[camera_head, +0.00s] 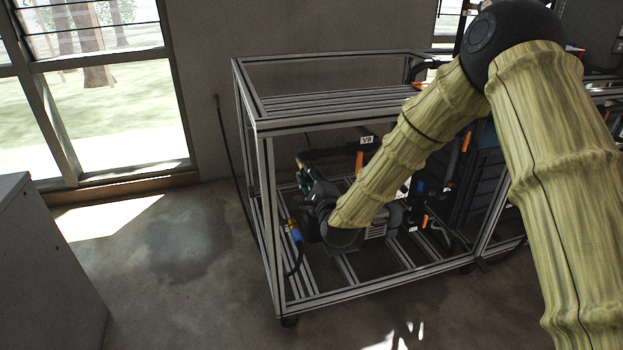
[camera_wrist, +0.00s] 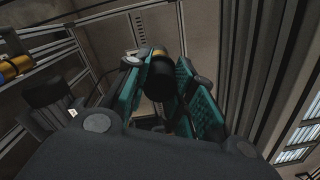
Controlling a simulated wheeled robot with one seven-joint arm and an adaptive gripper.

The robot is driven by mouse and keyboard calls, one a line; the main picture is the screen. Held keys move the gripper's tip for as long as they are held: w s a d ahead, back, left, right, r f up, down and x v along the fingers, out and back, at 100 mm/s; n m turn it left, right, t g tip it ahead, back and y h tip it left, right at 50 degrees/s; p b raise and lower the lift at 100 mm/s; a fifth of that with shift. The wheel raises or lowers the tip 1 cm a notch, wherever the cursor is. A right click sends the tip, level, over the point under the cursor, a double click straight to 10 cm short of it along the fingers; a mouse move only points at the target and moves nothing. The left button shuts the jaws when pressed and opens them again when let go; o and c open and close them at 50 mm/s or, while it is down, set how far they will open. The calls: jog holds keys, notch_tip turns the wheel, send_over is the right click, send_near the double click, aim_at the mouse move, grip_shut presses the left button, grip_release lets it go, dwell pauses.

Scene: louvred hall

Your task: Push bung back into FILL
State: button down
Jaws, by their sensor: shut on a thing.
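My gripper (camera_head: 306,182) reaches down inside the metal frame of the rig, near its left side. In the wrist view its two teal-padded fingers (camera_wrist: 161,72) are closed around a black rounded piece (camera_wrist: 158,84), which appears to be the bung. A brass-coloured part (camera_wrist: 159,54) shows just beyond the black piece; I cannot tell whether it belongs to it. In the head view the held piece is too small and dark to make out. I cannot read a FILL label or see its opening in either view.
The rig's aluminium frame (camera_head: 262,170) surrounds my forearm, with a slatted shelf (camera_head: 335,104) above. A V9 label (camera_head: 366,140) and an orange handle (camera_head: 359,161) are close by. A blue-ended hose (camera_head: 295,233) hangs at left. A grey cabinet (camera_head: 45,265) stands left; floor between is clear.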

jog(key=c, duration=1.1)
grip_release()
jog(key=shift+p+v, duration=0.3)
jog(key=shift+v, duration=3.25)
jog(key=shift+s+r, duration=0.1)
